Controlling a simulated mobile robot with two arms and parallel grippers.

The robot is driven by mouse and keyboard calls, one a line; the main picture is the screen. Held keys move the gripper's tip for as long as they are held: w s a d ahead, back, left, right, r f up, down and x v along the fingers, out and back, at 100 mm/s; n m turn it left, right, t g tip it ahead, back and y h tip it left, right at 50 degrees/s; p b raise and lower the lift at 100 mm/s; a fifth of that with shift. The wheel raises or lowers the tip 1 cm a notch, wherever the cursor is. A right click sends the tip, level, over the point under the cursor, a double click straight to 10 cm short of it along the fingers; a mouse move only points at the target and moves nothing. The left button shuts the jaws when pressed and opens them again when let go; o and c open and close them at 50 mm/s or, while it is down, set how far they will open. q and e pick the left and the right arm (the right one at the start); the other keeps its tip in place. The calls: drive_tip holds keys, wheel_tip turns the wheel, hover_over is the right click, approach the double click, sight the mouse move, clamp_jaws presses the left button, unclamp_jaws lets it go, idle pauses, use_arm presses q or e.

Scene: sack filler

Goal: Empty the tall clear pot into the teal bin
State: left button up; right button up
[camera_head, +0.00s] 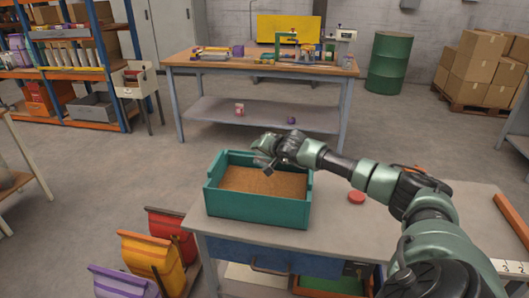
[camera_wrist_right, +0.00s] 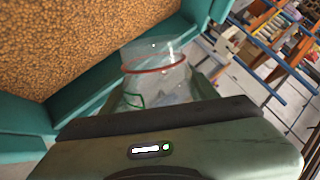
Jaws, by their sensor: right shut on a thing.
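The teal bin (camera_head: 258,213) stands on the near table and holds a broad bed of brown grain (camera_head: 262,181). In the right wrist view the bin's wall (camera_wrist_right: 22,118) and the grain (camera_wrist_right: 75,45) fill the upper left. My right gripper (camera_head: 272,157) is over the bin's far right part, shut on the tall clear pot (camera_wrist_right: 150,52). The pot has a red ring and a green mark; I see no grain in its visible part. In the head view the pot is small and mostly hidden by the gripper, so its exact tilt is unclear. My left gripper is out of view.
A red round lid (camera_head: 356,197) lies on the near table (camera_head: 330,235), right of the bin. Red, orange and purple sacks (camera_head: 150,255) stand at the lower left. A cluttered workbench (camera_head: 200,68) is behind, with open floor between. A green drum (camera_head: 389,62) stands at the back.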

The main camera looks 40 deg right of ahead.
wheel_tip(320, 180, up, 2)
drive_tip(key=m+y+p, duration=0.1)
drive_tip(key=p, duration=0.4)
drive_tip(key=shift+d+r+g+y, duration=0.1)
drive_tip(key=shift+g+y, duration=0.2)
drive_tip(key=shift+g, duration=0.1)
drive_tip(key=shift+m+y, duration=0.4)
drive_tip(key=shift+y, duration=0.1)
drive_tip(key=shift+r+g+y, duration=0.2)
drive_tip(key=shift+g+y, duration=0.1)
drive_tip(key=shift+m, duration=0.3)
drive_tip(key=shift+r+y, duration=0.2)
drive_tip(key=shift+y, duration=0.3)
drive_tip(key=shift+a, duration=0.2)
